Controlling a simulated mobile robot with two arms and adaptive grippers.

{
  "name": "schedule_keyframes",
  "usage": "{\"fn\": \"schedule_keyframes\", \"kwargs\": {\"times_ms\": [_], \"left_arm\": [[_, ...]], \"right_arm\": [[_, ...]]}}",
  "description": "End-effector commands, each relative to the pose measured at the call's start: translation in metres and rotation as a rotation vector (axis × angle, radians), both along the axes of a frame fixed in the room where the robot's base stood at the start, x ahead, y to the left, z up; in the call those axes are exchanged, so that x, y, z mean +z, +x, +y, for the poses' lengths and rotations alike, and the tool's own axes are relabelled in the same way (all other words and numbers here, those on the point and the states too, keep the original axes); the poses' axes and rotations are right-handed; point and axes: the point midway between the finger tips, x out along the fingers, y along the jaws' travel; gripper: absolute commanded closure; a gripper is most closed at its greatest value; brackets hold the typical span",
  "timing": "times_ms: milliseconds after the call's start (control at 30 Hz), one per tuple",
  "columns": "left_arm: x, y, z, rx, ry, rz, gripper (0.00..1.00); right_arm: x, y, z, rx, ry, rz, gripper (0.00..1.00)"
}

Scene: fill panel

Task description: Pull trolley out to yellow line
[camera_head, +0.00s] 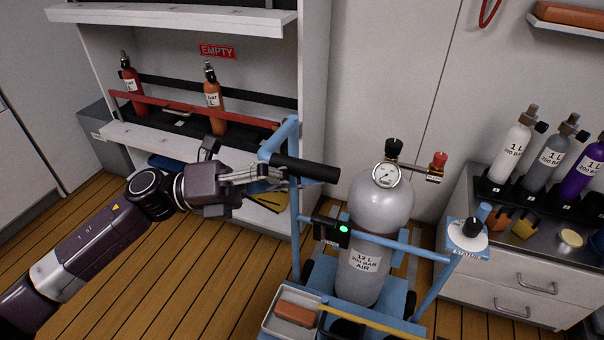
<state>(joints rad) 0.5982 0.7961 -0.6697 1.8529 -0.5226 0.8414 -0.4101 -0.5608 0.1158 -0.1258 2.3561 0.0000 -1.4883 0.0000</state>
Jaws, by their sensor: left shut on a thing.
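The blue trolley (400,243) stands at the lower middle and carries a large grey cylinder (382,205) labelled 12 L, 200 bar, air. A round gauge (387,175) sits at its top. The trolley's handle has a black grip (312,170) at its left side. My left gripper (278,178) reaches in from the left and is shut on the handle by this grip; its fingertips are partly hidden. A small box on the frame shows a green light (343,229). I cannot make out a yellow line on the floor. My right gripper is not in view.
A shelf unit (312,90) with red and orange bottles stands behind my left arm. A drawer cabinet (520,285) with several small cylinders stands close on the trolley's right. The wooden floor (190,285) is clear at the lower left.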

Motion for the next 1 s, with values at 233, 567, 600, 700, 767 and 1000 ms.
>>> {"fn": "schedule_keyframes", "kwargs": {"times_ms": [233,567,600,700,767,1000], "left_arm": [[0.0178,-0.0032,-0.0008,-0.01,-0.027,-0.014,1.0],[0.0176,-0.0029,-0.0006,-0.009,-0.028,-0.014,0.74],[0.0173,-0.0028,-0.0005,-0.008,-0.027,-0.014,0.69],[0.0157,-0.0024,-0.0003,-0.007,-0.025,-0.012,0.65],[0.0145,-0.0022,-0.0001,-0.006,-0.023,-0.011,0.65],[0.0107,-0.0013,0.0003,-0.004,-0.018,-0.007,0.65]], "right_arm": [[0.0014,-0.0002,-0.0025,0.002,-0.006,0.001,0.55],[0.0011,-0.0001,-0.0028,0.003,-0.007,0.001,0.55],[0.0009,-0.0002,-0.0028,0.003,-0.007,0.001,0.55],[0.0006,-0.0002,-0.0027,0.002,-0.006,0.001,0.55],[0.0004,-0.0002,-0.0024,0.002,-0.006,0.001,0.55],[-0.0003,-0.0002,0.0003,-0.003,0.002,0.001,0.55]]}}
